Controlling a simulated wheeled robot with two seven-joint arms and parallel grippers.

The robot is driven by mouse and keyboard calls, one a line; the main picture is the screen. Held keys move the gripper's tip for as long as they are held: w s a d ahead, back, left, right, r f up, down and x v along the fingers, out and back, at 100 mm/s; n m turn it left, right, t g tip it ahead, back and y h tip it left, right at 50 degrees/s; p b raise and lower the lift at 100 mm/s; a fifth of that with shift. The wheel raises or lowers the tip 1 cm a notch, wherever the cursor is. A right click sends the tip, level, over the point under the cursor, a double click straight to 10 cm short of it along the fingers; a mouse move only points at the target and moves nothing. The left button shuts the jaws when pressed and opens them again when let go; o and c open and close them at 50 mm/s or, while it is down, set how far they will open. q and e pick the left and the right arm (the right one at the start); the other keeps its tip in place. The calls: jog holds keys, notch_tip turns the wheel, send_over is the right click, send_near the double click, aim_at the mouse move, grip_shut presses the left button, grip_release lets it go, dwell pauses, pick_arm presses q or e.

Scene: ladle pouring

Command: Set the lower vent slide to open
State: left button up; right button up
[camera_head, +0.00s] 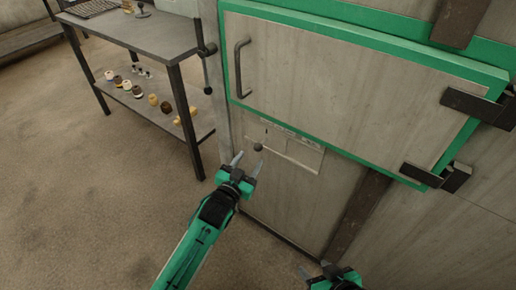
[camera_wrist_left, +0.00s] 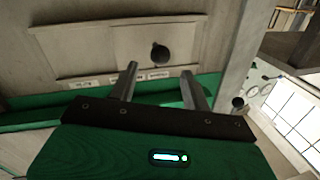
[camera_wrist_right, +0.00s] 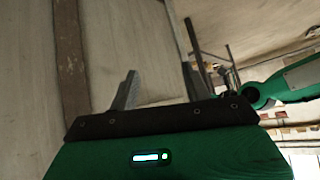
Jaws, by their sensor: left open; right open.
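The lower vent slide (camera_head: 298,152) is a flat pale plate in a rail low on the grey cabinet front, with a round dark knob (camera_head: 258,147) near its left end. The left wrist view shows the slide (camera_wrist_left: 125,45) upside down, with the knob (camera_wrist_left: 159,53) ahead of the fingers and small unreadable labels (camera_wrist_left: 120,81) along the rail. My left gripper (camera_head: 249,162) is open and empty, just below the knob and apart from it. My right gripper (camera_head: 316,268) is open and empty, low at the bottom edge of the head view, away from the slide.
Above the slide is a green-framed door (camera_head: 340,70) with a handle (camera_head: 239,68) and dark hinges (camera_head: 440,176) at right. A dark vertical bar (camera_head: 357,210) runs down the front. A metal table (camera_head: 150,35) with small items on its lower shelf stands left. Floor is free between.

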aim_at(258, 146)
pick_arm(q)
jog(key=shift+b+x, duration=0.5)
jog(key=shift+x, duration=3.15)
pick_arm(e)
jog(key=shift+w+a+t+y, duration=0.3)
jog(key=shift+a+t, duration=0.1)
jog(key=shift+a, duration=0.2)
jog(key=shift+w+a+t+y, duration=0.15)
jog(key=shift+a+t+y, duration=0.2)
jog(key=shift+a, duration=0.25)
pick_arm(q)
grip_shut()
